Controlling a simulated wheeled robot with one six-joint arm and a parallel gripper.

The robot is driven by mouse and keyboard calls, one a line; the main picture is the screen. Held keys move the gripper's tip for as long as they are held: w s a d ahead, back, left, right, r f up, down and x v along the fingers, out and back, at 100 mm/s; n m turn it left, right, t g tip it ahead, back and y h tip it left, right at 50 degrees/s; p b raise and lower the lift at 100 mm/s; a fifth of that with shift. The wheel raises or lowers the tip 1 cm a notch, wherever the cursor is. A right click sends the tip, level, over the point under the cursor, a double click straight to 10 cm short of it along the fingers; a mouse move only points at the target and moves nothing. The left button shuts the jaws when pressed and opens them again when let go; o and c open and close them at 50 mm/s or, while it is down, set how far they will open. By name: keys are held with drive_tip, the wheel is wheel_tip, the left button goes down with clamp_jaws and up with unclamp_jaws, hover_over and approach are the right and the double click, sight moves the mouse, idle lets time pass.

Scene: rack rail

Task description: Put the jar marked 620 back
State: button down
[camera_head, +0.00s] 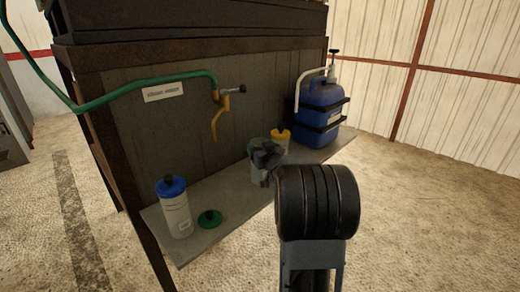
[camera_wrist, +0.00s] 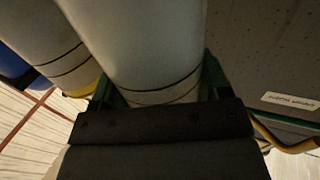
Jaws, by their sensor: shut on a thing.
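My gripper (camera_head: 265,158) is shut on a pale jar (camera_wrist: 145,50), which fills the middle of the wrist view. In the head view my gripper is over the middle of the shelf and hides most of this jar. No number can be read on it. A second pale jar (camera_wrist: 38,32) with a yellow cap stands close beside it; its yellow cap shows in the head view (camera_head: 282,136) just behind my gripper. A white jar with a blue cap (camera_head: 176,212) stands upright at the left end of the shelf. A green lid (camera_head: 210,218) lies beside it.
The grey shelf (camera_head: 205,246) runs along a dark panel with a label (camera_head: 163,92). A green hose (camera_head: 140,86) and a yellow tap (camera_head: 219,117) hang above. A blue pump jug (camera_head: 321,103) stands at the right. Bare shelf lies between the green lid and my gripper.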

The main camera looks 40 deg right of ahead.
drive_tip(key=shift+f, duration=0.15)
drive_tip(key=shift+c, duration=0.4)
unclamp_jaws()
